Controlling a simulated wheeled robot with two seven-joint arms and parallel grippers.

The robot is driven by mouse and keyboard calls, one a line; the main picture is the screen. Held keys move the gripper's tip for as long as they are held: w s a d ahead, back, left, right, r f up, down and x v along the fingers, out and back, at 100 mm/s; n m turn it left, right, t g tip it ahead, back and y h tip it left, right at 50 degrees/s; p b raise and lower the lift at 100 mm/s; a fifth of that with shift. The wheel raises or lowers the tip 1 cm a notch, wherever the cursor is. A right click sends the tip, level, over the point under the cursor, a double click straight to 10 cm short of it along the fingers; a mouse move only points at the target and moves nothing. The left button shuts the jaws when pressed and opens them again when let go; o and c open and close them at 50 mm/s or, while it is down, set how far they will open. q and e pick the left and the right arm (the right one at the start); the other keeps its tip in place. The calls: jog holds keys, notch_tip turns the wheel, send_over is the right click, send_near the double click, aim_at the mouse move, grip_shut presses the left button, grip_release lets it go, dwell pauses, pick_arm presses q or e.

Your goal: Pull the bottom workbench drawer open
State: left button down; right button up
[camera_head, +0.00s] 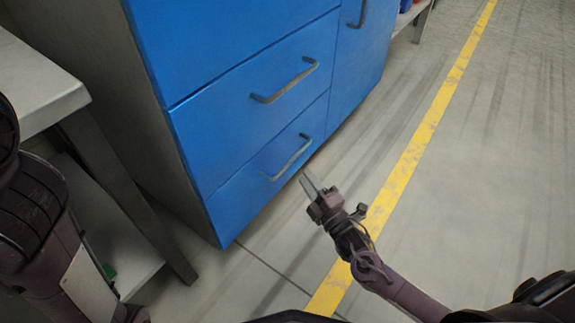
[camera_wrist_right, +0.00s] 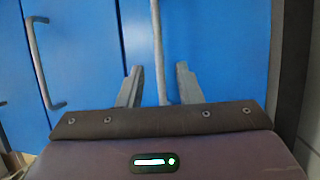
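The blue workbench's bottom drawer (camera_head: 255,180) is low in the head view, with a grey bar handle (camera_head: 290,158) across its front. The drawer front looks flush with the cabinet. My right gripper (camera_head: 309,183) is just in front of and below the handle. In the right wrist view, a bar handle (camera_wrist_right: 159,60) lies between the two parted fingers of my right gripper (camera_wrist_right: 158,84). The fingers do not appear to touch it. My left gripper does not show in the head view; only my left arm is at the left edge.
The drawer above has its own handle (camera_head: 285,81), and a blue door (camera_head: 358,65) stands to the right. A grey table (camera_head: 45,95) is at the left. The floor right of the cabinet is clear, with a yellow line (camera_head: 415,150).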

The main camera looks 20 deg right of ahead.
aim_at(293, 158)
jog(key=b+x, duration=0.4)
jog(key=x, duration=0.3)
jog(key=shift+w+a+r, duration=0.1)
jog(key=shift+w, duration=0.25)
jog(key=shift+c, duration=0.3)
grip_shut()
